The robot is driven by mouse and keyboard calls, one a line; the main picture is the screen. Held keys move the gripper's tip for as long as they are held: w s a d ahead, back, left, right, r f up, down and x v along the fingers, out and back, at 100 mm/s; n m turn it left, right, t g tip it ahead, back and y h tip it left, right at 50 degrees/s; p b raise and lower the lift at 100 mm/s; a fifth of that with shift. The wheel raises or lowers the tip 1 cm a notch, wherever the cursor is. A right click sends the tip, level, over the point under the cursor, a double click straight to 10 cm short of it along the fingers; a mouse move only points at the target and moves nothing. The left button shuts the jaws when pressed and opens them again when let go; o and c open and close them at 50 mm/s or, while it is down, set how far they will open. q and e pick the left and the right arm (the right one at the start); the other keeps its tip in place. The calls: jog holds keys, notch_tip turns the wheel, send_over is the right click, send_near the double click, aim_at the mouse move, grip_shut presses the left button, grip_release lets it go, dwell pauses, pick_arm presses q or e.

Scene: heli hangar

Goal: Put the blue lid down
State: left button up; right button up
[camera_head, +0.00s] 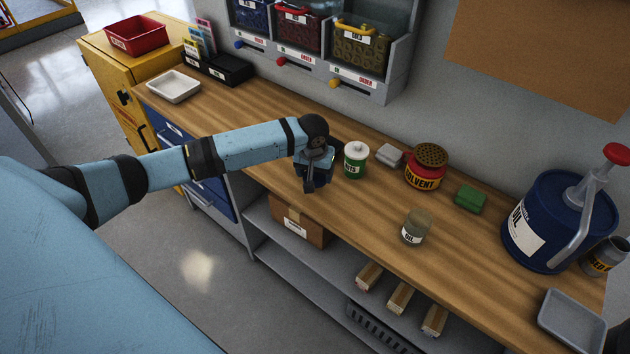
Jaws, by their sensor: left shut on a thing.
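My left gripper (310,188) reaches over the workbench near its front edge, pointing down. It is shut on a dark blue thing (322,176), which I take to be the blue lid. The fingers and wrist hide most of it, so its full shape does not show. I cannot tell whether it touches the bench top. A green container with a white lid (356,160) stands just to the right of the gripper.
The wooden workbench (340,225) holds a glass jar (415,228), a grey block (389,155), a red solvent can (425,172), a green sponge (470,198), a blue oil drum (545,220) and a grey tray (572,320). Bare wood lies left of the gripper.

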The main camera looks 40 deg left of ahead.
aim_at(315, 178)
pick_arm(q)
jog(key=shift+f, duration=1.9)
jog(key=o, duration=0.9)
jog(key=shift+f, duration=0.1)
jog(key=r, duration=0.4)
jog(key=s+r, duration=0.1)
jog(key=r, duration=0.7)
jog(key=shift+s+d+r, duration=0.1)
jog(key=shift+s+d, duration=0.15)
jog(key=shift+s, duration=0.1)
